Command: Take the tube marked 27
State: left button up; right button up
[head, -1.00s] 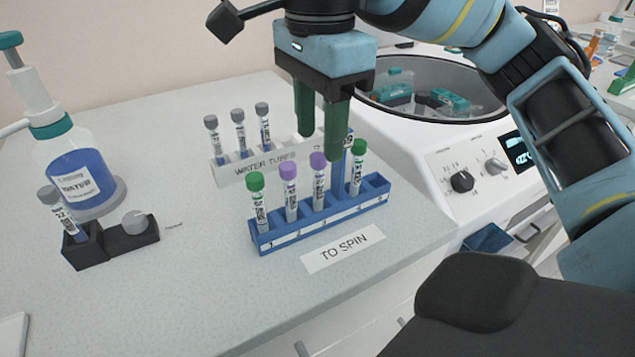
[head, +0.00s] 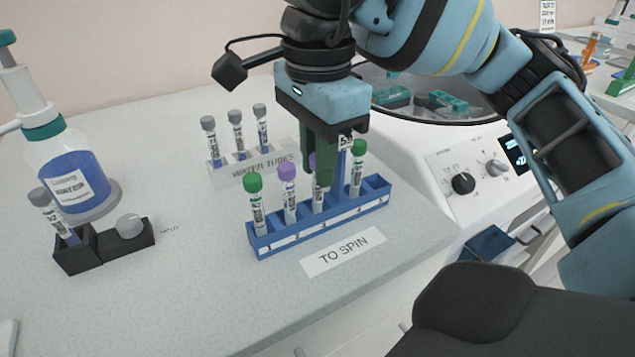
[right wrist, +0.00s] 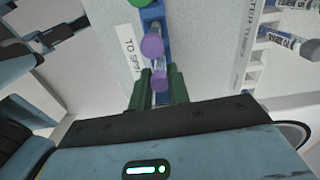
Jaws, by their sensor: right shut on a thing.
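The blue rack (head: 300,234) behind the "TO SPIN" label holds several capped tubes: a green-capped tube (head: 258,212) at left, a purple-capped tube (head: 289,200), a second purple-capped tube (head: 318,198) and a green-capped tube (head: 356,172) at right. My right gripper (head: 318,178) points down with its green fingers shut on the second purple-capped tube, which stands upright in the rack. In the right wrist view its purple cap (right wrist: 160,80) sits between the fingers. I cannot clearly read a 27 on any tube. My left gripper is not in view.
A white rack (head: 245,176) with several grey-capped water tubes stands behind. A grey-capped tube (head: 50,212) leans in a black holder (head: 78,256) at left, by a water bottle (head: 78,180). An open centrifuge (head: 440,160) is at right. The front counter is clear.

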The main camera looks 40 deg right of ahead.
jog(key=shift+r, duration=0.1)
jog(key=shift+r, duration=0.45)
notch_tip(320, 180, up, 17)
jog(key=p, duration=0.7)
